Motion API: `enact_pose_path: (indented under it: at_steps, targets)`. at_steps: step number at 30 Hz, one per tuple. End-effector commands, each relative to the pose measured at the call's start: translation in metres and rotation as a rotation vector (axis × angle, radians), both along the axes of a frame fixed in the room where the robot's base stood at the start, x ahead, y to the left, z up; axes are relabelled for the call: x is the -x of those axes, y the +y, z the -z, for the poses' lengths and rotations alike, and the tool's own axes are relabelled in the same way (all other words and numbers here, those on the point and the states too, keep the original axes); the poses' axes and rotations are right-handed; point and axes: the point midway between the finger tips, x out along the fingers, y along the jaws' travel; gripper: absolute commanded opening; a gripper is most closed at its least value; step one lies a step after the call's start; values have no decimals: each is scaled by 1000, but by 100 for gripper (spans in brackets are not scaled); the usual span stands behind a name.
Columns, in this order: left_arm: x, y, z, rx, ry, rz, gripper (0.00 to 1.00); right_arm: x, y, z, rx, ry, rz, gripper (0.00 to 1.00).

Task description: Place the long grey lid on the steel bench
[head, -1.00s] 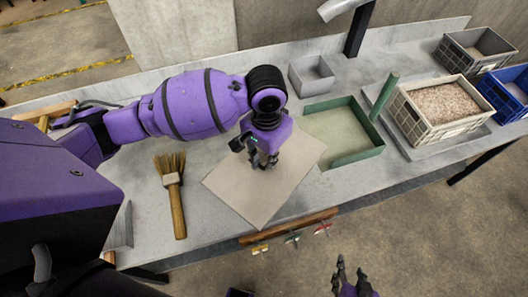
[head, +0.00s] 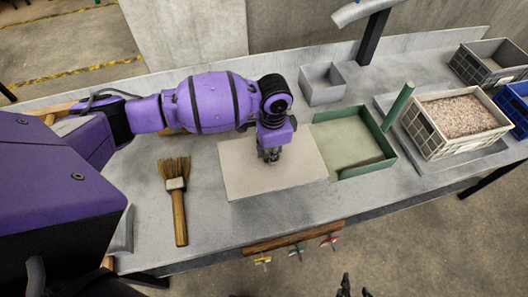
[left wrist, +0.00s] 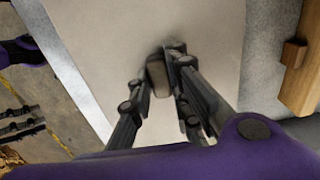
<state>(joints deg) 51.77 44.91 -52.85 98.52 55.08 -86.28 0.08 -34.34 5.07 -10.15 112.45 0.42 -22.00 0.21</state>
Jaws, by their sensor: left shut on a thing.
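The long grey lid (head: 240,175) is a flat pale rectangle over the steel bench (head: 330,203), between the brush and the green-walled tray. My left gripper (head: 270,158) points down at its middle and is shut on the lid's small handle. The handle (left wrist: 157,75) shows between the fingers (left wrist: 160,80) in the left wrist view. I cannot tell whether the lid touches the bench or hangs just above it. My right gripper (head: 352,290) shows only as dark fingertips at the bottom edge; its opening is unclear.
A wooden-handled brush (head: 178,205) lies left of the lid. The green tray (head: 387,150) stands close on its right, with a grey box (head: 321,88) behind and a crate of grain (head: 430,135) further right. A rack with small hooks (head: 292,238) runs along the front edge.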

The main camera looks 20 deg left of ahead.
Motion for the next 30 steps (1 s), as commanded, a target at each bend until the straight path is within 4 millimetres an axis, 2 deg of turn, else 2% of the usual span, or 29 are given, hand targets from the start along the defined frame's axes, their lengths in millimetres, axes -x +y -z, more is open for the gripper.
enact_pose_path:
  at_steps: [8, 10, 15, 27, 28, 30]
  targets:
    - [-5, 14, 16, 1, -3, 0, 0, -6, 4, 0, -8, -10, 5, 40]
    - [-6, 20, 23, -1, -2, -2, 0, -7, 4, 0, -8, -11, 5, 40]
    - [-6, 17, 49, 1, -1, -1, 0, -5, 3, 3, -4, -8, 6, 40]
    - [-6, 17, 55, 1, -3, -1, 0, -3, -4, 4, 8, -4, -1, 40]
    - [-6, 18, 54, 1, -3, -1, 21, -2, -4, 3, 8, -4, -2, 40]
    - [-6, 18, 54, 1, -3, -1, 30, -2, -4, 4, 9, -4, -3, 40]
